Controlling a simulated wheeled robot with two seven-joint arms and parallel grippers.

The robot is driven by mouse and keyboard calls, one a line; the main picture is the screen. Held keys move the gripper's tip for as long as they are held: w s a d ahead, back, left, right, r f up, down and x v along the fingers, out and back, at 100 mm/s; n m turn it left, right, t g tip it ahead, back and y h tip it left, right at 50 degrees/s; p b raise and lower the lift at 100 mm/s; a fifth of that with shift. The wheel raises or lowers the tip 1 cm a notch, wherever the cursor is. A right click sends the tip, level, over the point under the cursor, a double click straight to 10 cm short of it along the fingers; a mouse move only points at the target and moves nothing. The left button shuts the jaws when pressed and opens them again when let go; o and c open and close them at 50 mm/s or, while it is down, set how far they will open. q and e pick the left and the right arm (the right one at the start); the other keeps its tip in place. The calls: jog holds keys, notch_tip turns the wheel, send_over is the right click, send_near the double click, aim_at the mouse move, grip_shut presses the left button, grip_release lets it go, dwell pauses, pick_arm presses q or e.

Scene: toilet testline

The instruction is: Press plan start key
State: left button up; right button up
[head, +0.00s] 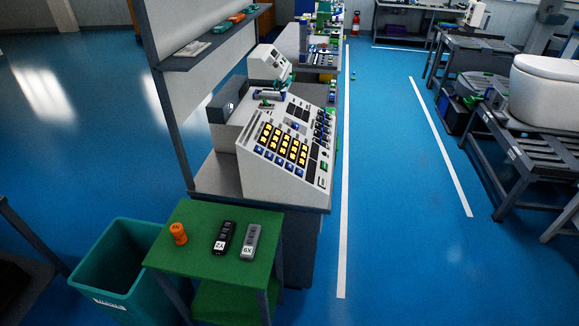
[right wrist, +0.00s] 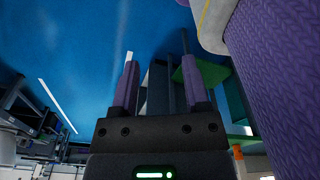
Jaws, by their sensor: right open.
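A white sloped control console (head: 287,150) stands on a grey bench in the middle of the head view. Its panel carries a block of lit yellow keys (head: 283,143), with blue keys (head: 277,161) along the lower edge and more dark and blue controls on the right side. Labels are too small to read, so I cannot tell which key is plan start. My right gripper (right wrist: 165,75) shows in the right wrist view with its two purple fingers apart and nothing between them. Neither gripper shows in the head view.
A green side table (head: 210,266) in front of the console holds an orange object (head: 178,233), a black remote (head: 224,238) and a grey remote (head: 250,241). A teal bin (head: 112,268) stands left of it. A roller stand with a white toilet part (head: 545,90) is at right. Blue floor between is clear.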

grip_shut()
dwell(1.7)
